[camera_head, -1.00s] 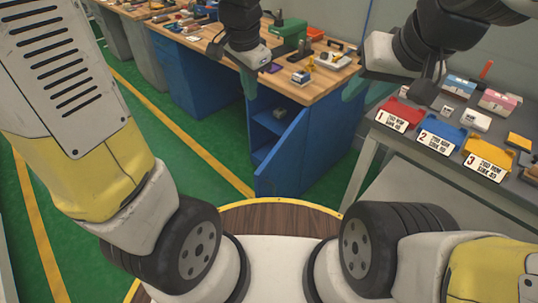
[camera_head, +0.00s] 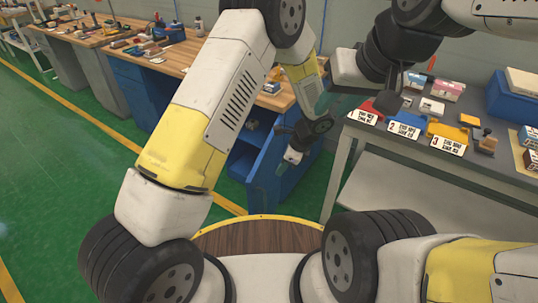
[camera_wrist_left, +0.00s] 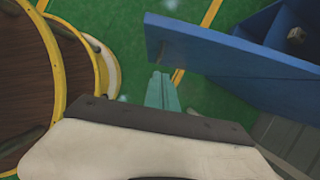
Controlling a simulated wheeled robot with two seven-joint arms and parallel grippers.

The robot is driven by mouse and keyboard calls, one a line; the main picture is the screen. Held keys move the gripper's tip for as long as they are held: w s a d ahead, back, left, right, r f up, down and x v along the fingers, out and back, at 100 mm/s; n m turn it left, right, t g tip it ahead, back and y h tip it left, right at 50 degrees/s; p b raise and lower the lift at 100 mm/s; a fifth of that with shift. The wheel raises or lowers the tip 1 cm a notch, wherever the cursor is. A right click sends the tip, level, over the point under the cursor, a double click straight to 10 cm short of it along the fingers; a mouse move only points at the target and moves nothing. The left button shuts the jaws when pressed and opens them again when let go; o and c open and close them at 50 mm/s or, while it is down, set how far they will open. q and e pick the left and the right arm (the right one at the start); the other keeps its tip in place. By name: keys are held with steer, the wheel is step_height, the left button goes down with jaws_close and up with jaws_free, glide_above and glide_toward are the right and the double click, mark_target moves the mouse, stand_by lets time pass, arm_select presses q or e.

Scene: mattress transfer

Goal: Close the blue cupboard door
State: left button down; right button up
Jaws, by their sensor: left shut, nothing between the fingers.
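The blue cupboard door (camera_head: 268,187) stands open under the wooden workbench, swung out towards me. In the left wrist view the door (camera_wrist_left: 225,55) runs from upper left to right, its free end at the left. My left gripper (camera_head: 280,169) is down in front of the door in the head view. In the left wrist view its teal fingers (camera_wrist_left: 162,82) are together and empty, just below the door's free end, on the side away from the shelves. I cannot tell whether they touch it.
The cupboard's shelves (camera_head: 242,160) show beside the door, with a small item (camera_wrist_left: 296,35) inside. A grey table (camera_head: 375,140) with numbered red, blue and yellow bins stands at the right. Green floor is clear at the left. The workbench (camera_head: 185,58) carries several tools.

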arm_select(q)
glide_toward(257, 187)
step_height(257, 187, down, 5)
steer(key=d, duration=0.2)
steer(key=shift+w+a+r, duration=0.1)
steer(key=shift+a, duration=0.5)
steer(key=shift+w+a+r, duration=0.1)
steer(key=shift+a+r, duration=0.05)
steer(key=shift+a, duration=0.45)
steer(key=shift+w+a, duration=0.2)
steer(key=shift+a, duration=0.5)
